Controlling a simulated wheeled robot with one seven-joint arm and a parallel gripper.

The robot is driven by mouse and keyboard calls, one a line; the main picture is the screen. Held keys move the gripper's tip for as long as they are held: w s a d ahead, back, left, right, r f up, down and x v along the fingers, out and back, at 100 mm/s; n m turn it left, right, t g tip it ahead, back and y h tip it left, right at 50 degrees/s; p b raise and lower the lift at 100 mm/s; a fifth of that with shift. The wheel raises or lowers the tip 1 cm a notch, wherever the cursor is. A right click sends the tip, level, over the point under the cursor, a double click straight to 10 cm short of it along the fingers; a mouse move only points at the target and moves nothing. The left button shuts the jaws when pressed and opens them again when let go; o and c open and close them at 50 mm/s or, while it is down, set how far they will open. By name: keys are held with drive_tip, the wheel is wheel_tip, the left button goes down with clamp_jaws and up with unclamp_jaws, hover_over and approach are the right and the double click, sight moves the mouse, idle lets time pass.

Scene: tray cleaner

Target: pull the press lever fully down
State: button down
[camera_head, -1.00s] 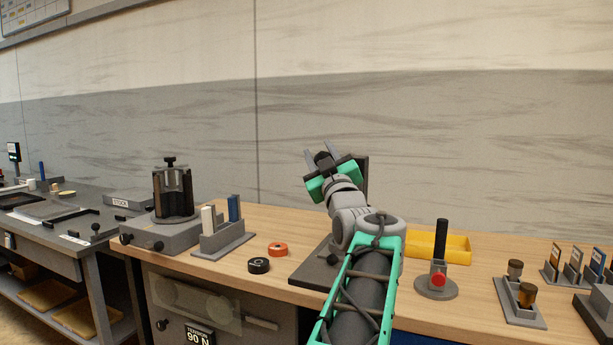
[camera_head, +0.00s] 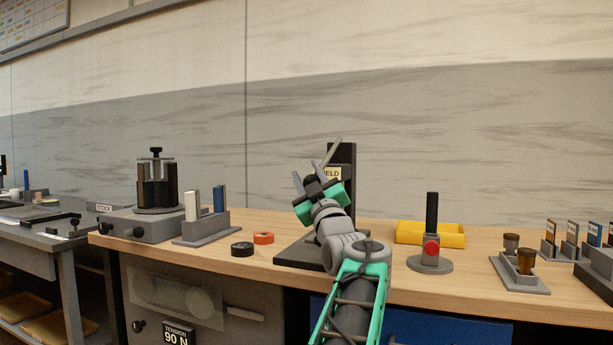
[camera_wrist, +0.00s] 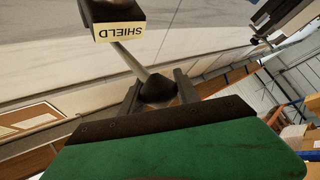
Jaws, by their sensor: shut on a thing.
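The press (camera_head: 346,203) is a dark upright column on a dark base plate (camera_head: 296,254), standing on the wooden bench behind my arm. Its label reads SHIELD (camera_wrist: 120,32) in the wrist view and is partly covered in the head view. The lever is a thin grey rod (camera_head: 333,151) that slants down and left from near the column's top to a black knob (camera_wrist: 158,88). My gripper (camera_head: 310,181) is shut on the knob, with one finger on each side of it, left of the column. My arm hides part of the base.
A grey holder (camera_head: 206,232) stands further left.

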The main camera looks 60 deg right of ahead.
drive_tip(key=shift+w+d+f, duration=0.1)
drive_tip(key=shift+d+f, duration=0.2)
drive_tip(key=shift+f, duration=0.4)
drive_tip(key=c, duration=0.9)
unclamp_jaws()
drive_tip(key=shift+d, duration=0.1)
drive_tip(key=v, duration=0.8)
drive_tip(key=shift+r, duration=0.35)
